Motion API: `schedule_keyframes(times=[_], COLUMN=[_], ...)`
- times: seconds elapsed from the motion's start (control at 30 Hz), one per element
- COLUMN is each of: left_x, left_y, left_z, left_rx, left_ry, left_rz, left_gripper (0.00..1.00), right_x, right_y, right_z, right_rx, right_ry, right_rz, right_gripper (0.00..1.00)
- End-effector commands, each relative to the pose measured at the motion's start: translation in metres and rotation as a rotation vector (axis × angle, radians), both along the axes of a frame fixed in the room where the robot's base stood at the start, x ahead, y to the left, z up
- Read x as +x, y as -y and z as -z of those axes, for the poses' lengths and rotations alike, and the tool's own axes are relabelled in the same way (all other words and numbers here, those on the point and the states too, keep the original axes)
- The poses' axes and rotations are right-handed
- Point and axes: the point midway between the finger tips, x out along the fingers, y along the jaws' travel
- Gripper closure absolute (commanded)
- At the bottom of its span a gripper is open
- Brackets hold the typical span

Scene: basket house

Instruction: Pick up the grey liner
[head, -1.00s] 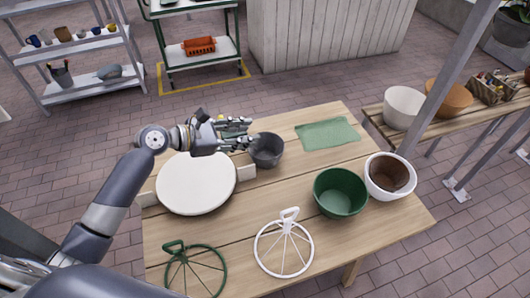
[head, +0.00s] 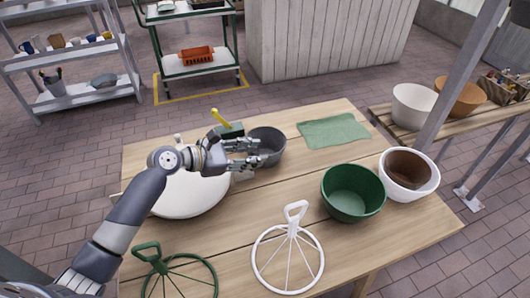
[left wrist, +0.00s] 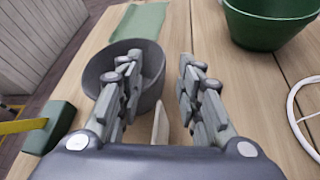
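The grey liner (head: 270,141) is a dark grey round pot standing upright on the wooden table, open at the top. My left gripper (head: 258,154) is at its near left side in the head view, fingers pointing right and overlapping its edge. In the left wrist view my left gripper (left wrist: 160,80) has its fingers spread wide. The left finger covers part of the liner (left wrist: 100,70), and the liner's right wall shows in the gap between the fingers. I cannot tell whether a finger touches it. My right gripper is not in view.
A dark green block with a yellow handle (head: 220,117) is behind the gripper. A green bowl (head: 350,190), white pot (head: 428,183), white wire stand (head: 290,262) and green stand (head: 185,270) surround it. A green cloth (head: 333,131) lies behind.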

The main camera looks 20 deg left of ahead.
Motion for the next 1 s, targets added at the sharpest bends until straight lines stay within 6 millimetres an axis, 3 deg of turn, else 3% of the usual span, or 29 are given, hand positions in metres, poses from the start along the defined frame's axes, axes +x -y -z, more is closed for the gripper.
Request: schedule_keyframes(times=[0.6,0.93,1.0], left_x=[0.048,0.052,0.052], left_y=[0.048,0.052,0.052], left_z=[0.026,0.029,0.029], left_rx=[-0.001,0.001,0.001], left_ry=[0.001,0.002,0.002], left_rz=[-0.001,-0.001,-0.001], left_gripper=[0.67,0.67,0.82], right_x=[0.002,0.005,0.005], right_y=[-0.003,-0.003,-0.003], right_z=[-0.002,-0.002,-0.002], right_rx=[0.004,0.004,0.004], right_ry=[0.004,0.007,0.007], right_rz=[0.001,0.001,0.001], right_gripper=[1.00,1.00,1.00])
